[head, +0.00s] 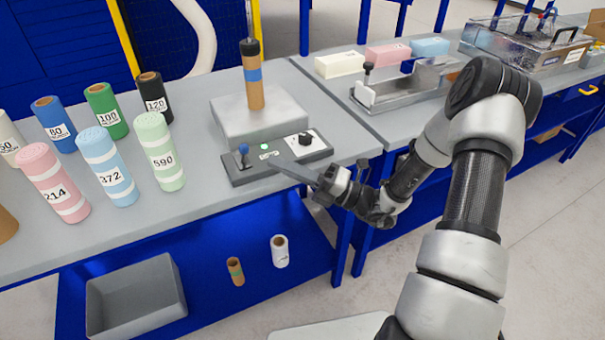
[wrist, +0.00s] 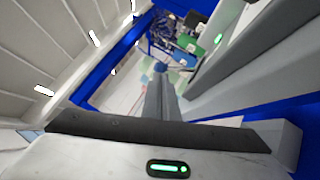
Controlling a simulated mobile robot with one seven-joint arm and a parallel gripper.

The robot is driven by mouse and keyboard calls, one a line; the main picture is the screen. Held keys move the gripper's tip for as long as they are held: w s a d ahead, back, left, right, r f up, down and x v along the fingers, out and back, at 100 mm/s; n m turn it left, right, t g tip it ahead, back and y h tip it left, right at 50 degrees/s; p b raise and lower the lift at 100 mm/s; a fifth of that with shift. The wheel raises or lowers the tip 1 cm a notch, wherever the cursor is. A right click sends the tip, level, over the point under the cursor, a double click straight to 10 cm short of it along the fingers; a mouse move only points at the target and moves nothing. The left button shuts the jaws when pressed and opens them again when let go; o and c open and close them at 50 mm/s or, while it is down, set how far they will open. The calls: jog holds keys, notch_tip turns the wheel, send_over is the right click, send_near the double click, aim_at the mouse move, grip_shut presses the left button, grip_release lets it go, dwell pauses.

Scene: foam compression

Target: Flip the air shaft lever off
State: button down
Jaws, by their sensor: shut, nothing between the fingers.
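The control panel (head: 235,174) is a dark box at the front edge of the table. A lever with a blue knob (head: 243,149) stands upright at its left end, and a black switch (head: 305,138) sits on a white plate at its right end. A green light (head: 264,147) glows between them. I cannot read the labels. My gripper (head: 272,161) is shut and empty, its fingers reaching low over the panel's front middle, to the right of the blue knob and apart from it. In the wrist view the blue knob (wrist: 160,68) shows just beyond the fingertips (wrist: 158,80).
Behind the panel, a grey block (head: 235,127) holds an upright brown core (head: 254,90) with a blue band. Several numbered foam rolls (head: 107,172) stand to the left. A metal tray fixture (head: 400,98) is at right. A grey bin (head: 130,305) sits on the lower shelf.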

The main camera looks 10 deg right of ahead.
aim_at(243, 154)
jog(key=shift+x, duration=2.25)
jog(key=shift+r, duration=0.1)
